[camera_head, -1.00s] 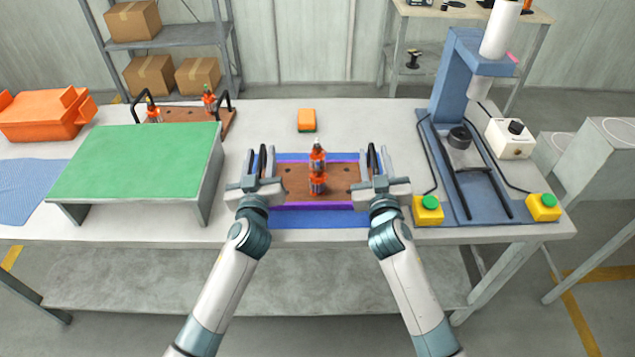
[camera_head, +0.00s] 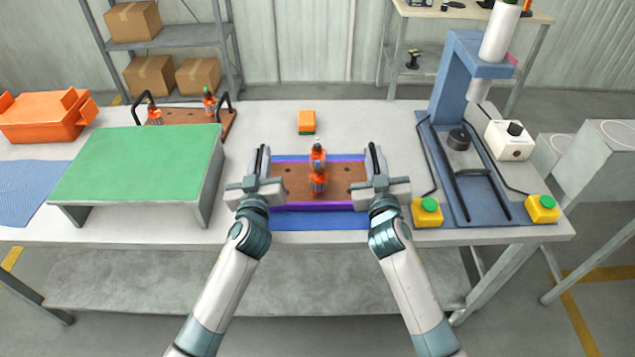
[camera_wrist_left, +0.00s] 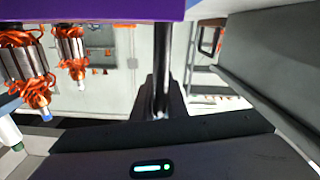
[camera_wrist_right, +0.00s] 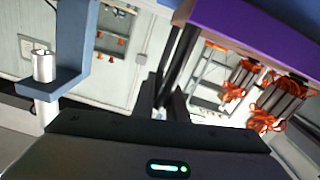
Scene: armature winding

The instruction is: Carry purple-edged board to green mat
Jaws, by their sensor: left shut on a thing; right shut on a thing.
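The purple-edged board (camera_head: 295,187) is brown with two orange-wound armatures (camera_head: 318,178) standing on it. It is over the blue mat (camera_head: 320,222) at the middle of the table. My left gripper (camera_head: 263,165) is shut on the board's left handle, and my right gripper (camera_head: 374,165) is shut on its right handle. The purple edge also shows in the left wrist view (camera_wrist_left: 90,10) and the right wrist view (camera_wrist_right: 255,35). The green mat (camera_head: 140,160) is bare, on a raised grey stand at the left. I cannot tell whether the board touches the blue mat.
Behind the green mat is another brown board (camera_head: 185,115) with black handles and armatures. An orange bin (camera_head: 42,117) stands at far left. An orange-and-green sponge (camera_head: 306,121) lies behind the held board. A blue press (camera_head: 460,110) with yellow button boxes (camera_head: 427,211) stands right.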

